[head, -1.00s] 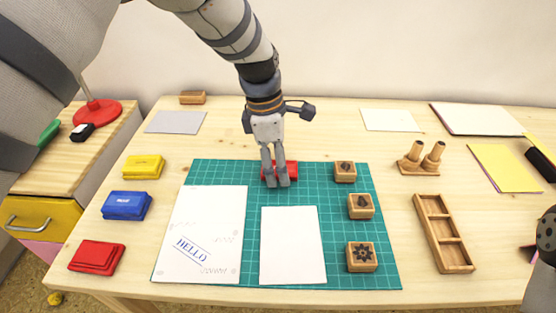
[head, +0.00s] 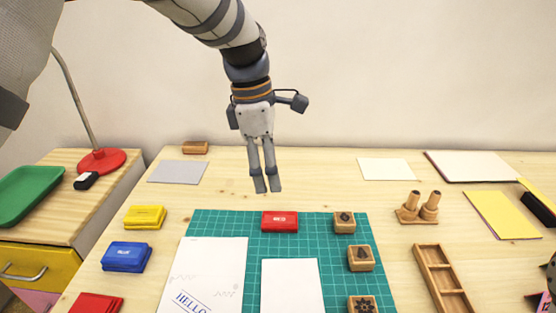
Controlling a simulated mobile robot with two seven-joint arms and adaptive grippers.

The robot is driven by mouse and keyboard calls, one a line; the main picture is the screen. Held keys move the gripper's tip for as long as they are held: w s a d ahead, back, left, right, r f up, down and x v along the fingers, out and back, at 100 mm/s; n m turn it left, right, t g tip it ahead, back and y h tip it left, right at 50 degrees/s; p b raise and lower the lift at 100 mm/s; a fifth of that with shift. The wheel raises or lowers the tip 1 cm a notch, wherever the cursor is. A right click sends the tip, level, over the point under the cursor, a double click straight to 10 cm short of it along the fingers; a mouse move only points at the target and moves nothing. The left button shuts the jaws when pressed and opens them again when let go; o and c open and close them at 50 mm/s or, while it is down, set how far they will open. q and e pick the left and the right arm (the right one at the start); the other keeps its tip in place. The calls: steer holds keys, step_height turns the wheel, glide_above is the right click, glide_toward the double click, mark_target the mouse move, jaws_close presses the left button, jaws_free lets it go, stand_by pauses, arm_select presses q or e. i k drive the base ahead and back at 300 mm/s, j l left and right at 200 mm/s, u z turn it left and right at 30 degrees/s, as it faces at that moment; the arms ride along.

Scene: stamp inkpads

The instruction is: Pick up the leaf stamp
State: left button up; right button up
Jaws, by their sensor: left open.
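Three wooden block stamps stand in a column on the green cutting mat (head: 222,222): a back one (head: 345,222), a middle one (head: 361,258) and a front one (head: 361,304). Each has a dark motif on top. The middle motif looks most like a leaf, but it is too small to be sure. My left gripper (head: 267,188) hangs open and empty, fingers down, above the table behind the mat, left of the stamps. A red inkpad (head: 280,222) lies on the mat's back edge below it. My right gripper is not seen.
Blue (head: 125,257), yellow (head: 145,217) and red inkpads line the left side. White sheets (head: 292,285) lie on the mat. A wooden holder with two pegs (head: 418,208) and an empty compartment tray (head: 441,280) stand right of the stamps. Bare table lies between.

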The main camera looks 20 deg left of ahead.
mark_target(344, 222)
steer(key=k, duration=1)
